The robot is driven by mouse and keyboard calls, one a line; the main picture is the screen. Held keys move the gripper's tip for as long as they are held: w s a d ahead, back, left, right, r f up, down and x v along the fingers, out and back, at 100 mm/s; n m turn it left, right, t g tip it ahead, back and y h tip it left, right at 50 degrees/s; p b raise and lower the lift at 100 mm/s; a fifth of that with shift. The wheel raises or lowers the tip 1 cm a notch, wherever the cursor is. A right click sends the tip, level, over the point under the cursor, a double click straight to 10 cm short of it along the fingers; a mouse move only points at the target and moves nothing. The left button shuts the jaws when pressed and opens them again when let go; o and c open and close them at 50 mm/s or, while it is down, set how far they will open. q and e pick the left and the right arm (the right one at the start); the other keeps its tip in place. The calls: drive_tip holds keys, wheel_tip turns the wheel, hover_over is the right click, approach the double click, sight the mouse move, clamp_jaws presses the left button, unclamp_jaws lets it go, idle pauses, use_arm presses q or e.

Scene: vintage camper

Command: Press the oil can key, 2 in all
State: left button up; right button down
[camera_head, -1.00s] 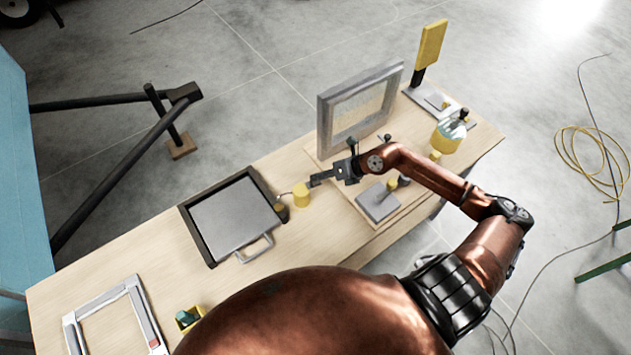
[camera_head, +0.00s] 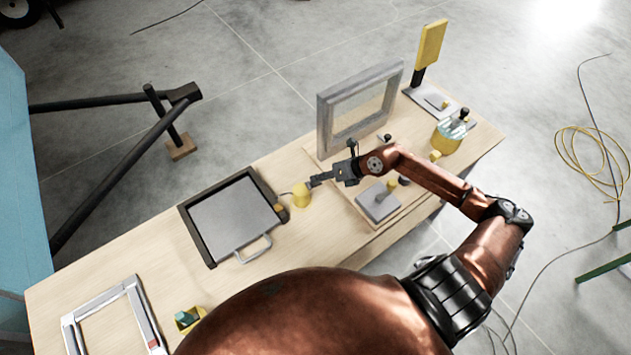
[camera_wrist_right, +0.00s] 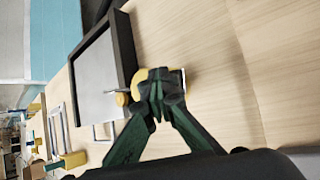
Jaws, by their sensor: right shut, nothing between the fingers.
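The small yellow oil can (camera_head: 301,195) stands on the wooden table just right of the dark-rimmed tray, with a thin spout to its left. It also shows in the wrist view (camera_wrist_right: 144,76), partly hidden behind my fingers. My right gripper (camera_head: 312,183) is shut and empty, its tips at the can's upper right edge in the head view. In the wrist view the closed fingertips (camera_wrist_right: 157,112) overlap the can; I cannot tell whether they touch its key. The key itself is not distinct. My left gripper is not in view.
A small yellowish piece (camera_head: 279,207) sits by the tray's right rim. The tray (camera_head: 207,239) holds a grey handled panel. A grey upright frame (camera_head: 325,128) stands behind my right arm. A grey plate with a yellow knob (camera_head: 378,205) lies under it.

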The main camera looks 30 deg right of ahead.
drive_tip(key=shift+s+f, duration=0.2)
drive_tip(key=shift+w+r+p, duration=0.15)
drive_tip(key=shift+r+p, duration=0.7)
drive_tip(key=shift+r, duration=0.2)
wheel_tip(320, 180, up, 5)
drive_tip(key=p, duration=0.4)
drive_tip(key=shift+r, duration=0.1)
idle(1.8)
